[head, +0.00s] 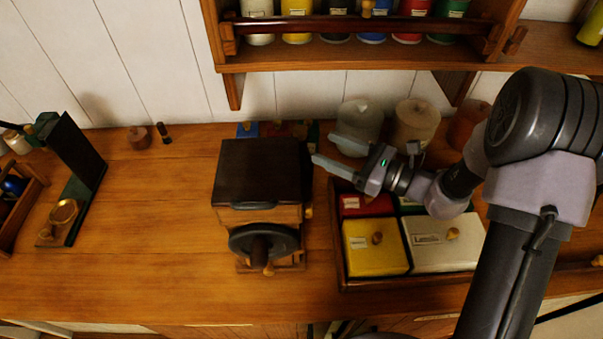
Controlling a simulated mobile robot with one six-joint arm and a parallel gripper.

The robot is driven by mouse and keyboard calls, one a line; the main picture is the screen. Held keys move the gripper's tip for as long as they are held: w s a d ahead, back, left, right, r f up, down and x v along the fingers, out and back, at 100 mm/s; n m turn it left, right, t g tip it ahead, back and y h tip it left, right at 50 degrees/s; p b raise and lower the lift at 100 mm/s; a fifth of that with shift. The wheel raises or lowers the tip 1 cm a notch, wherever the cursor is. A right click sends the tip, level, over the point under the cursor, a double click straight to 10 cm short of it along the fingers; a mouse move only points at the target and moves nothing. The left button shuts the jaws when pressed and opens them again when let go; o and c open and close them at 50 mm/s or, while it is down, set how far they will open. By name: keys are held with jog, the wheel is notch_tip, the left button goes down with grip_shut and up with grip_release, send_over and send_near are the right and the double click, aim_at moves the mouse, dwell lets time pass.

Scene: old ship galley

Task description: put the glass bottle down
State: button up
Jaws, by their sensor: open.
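My gripper (323,148) is open, its fingers pointing left above the counter, just right of the dark-topped wooden box grinder (258,175). I see nothing held between the fingers. I cannot pick out the glass bottle with certainty. A pale, glassy rounded jar (360,118) stands on the counter behind the gripper, partly covered by a finger. A yellow-green bottle-like thing (592,28) is cut off at the top right on the shelf.
A wooden tray (341,268) with several lidded tins stands below my arm. A tan jar (416,122) stands at the back. The railed shelf (350,54) holds several coloured jars. A dark stand (78,160) and a crate (30,205) are at left. The counter (155,220) between stand and grinder is clear.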

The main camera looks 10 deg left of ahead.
jog(key=b+x, duration=0.1)
jog(key=x, duration=1)
jog(key=shift+w+a+r, duration=0.1)
jog(key=shift+a+r, duration=0.05)
jog(key=shift+a, duration=0.1)
jog(key=shift+d, duration=0.1)
jog(key=shift+c, duration=0.2)
grip_shut()
dwell(0.4)
